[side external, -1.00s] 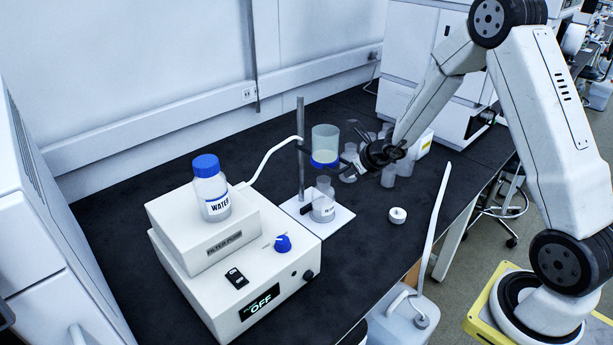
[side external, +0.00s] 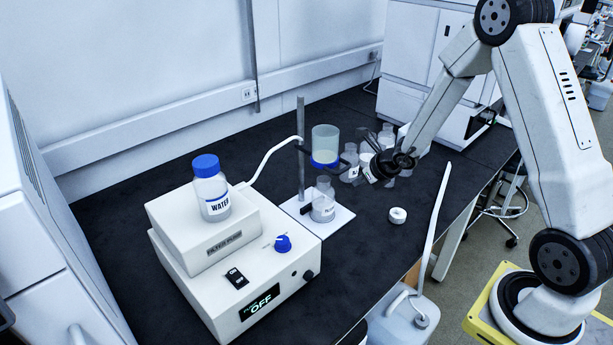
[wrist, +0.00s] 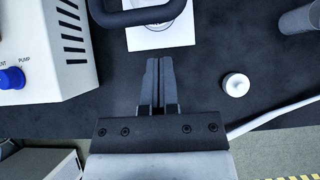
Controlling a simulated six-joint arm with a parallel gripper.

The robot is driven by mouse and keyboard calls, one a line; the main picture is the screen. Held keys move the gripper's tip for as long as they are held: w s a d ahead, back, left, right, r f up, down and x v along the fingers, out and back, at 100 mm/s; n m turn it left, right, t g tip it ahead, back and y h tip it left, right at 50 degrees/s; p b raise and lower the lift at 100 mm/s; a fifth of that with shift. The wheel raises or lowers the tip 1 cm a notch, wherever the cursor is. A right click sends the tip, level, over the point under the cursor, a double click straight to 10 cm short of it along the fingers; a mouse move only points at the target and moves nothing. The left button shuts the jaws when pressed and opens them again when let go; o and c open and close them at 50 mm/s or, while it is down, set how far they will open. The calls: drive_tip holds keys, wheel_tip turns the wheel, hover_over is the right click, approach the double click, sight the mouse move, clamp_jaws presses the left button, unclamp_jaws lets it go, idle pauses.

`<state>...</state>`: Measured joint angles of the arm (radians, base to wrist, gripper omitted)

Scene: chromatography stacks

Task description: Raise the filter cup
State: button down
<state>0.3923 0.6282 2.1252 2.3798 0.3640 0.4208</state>
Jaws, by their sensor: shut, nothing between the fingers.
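The filter cup (side external: 325,137) is a clear, greenish cylinder with a blue base (side external: 324,163). It is upright in a dark clamp on a metal stand (side external: 301,150), above a clear receiving bottle (side external: 323,207) on a white base plate (side external: 340,217). My gripper (side external: 370,158) is to the right of the cup, apart from it. In the wrist view my gripper (wrist: 160,62) is shut and empty. A dark loop-shaped bar (wrist: 140,18) and part of the base plate (wrist: 160,38) show ahead of the fingers; the cup itself is not visible there.
The filter pump (side external: 235,250), its display reading OFF, stands left with a water bottle (side external: 210,187) on top. Several clear bottles (side external: 350,160) stand behind my gripper. Bare bench lies in front of the base plate.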

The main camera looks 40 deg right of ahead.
drive_tip(key=v, duration=0.6)
drive_tip(key=shift+s+r, duration=0.15)
drive_tip(key=shift+a, duration=0.1)
idle(0.4)
drive_tip(key=s+a+r+m+g, duration=0.1)
drive_tip(key=s+a+m, duration=0.5)
drive_tip(key=m, duration=1.2)
drive_tip(key=s+a+r+m+g, duration=0.1)
drive_tip(key=s+a+m+g, duration=0.3)
drive_tip(key=m, duration=1.4)
drive_tip(key=s+a, duration=0.2)
drive_tip(key=a, duration=0.1)
drive_tip(key=shift+s+a+r, duration=0.35)
drive_tip(key=shift+s+a, duration=0.05)
